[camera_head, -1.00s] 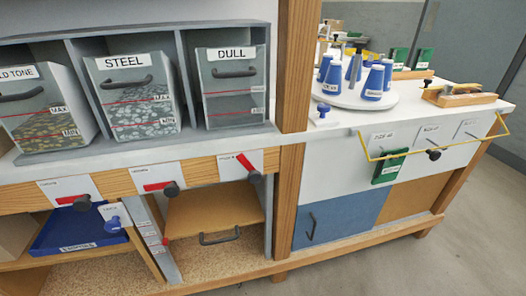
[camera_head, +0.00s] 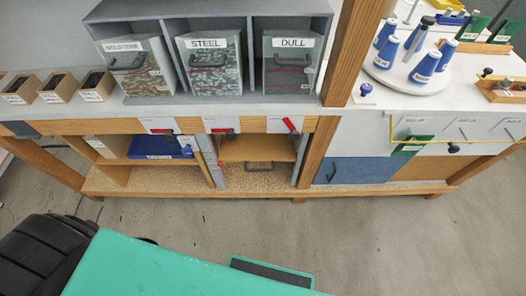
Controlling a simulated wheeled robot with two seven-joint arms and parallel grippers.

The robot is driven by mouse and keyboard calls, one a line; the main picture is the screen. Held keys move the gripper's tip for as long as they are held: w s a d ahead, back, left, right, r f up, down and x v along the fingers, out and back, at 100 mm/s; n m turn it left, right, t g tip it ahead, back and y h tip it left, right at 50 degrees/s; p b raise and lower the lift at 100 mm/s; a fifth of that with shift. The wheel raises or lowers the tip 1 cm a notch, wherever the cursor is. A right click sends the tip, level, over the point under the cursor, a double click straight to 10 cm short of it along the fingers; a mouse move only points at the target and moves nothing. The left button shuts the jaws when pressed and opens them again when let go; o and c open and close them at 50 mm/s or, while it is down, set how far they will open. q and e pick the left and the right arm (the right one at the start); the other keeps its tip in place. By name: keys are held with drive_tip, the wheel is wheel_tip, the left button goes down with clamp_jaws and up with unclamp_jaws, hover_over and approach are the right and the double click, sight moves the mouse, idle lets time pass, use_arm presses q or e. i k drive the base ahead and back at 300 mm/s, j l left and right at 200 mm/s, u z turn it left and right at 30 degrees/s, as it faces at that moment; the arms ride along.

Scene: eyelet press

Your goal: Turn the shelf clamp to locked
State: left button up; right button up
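Three red levers with black knobs sit on white plates along the wooden front rail. The left red lever (camera_head: 163,131) and middle red lever (camera_head: 220,131) lie roughly level. The right red lever (camera_head: 290,125) is tilted, its upper end to the left. I cannot read the plate labels, so I cannot tell which one is the shelf clamp. A wooden pull-out shelf (camera_head: 258,149) with a dark handle is below the middle and right levers. Neither of my grippers is in view.
Bins labelled STEEL (camera_head: 208,44) and DULL (camera_head: 289,43) stand above the rail. Blue cones (camera_head: 424,66) stand on a round white tray at right. A yellow bar (camera_head: 440,141) projects from the right bench. A teal surface (camera_head: 165,270) and a black ribbed object (camera_head: 45,258) fill the lower left foreground.

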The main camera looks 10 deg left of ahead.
sight(186, 150)
drive_tip(key=u, duration=1.3)
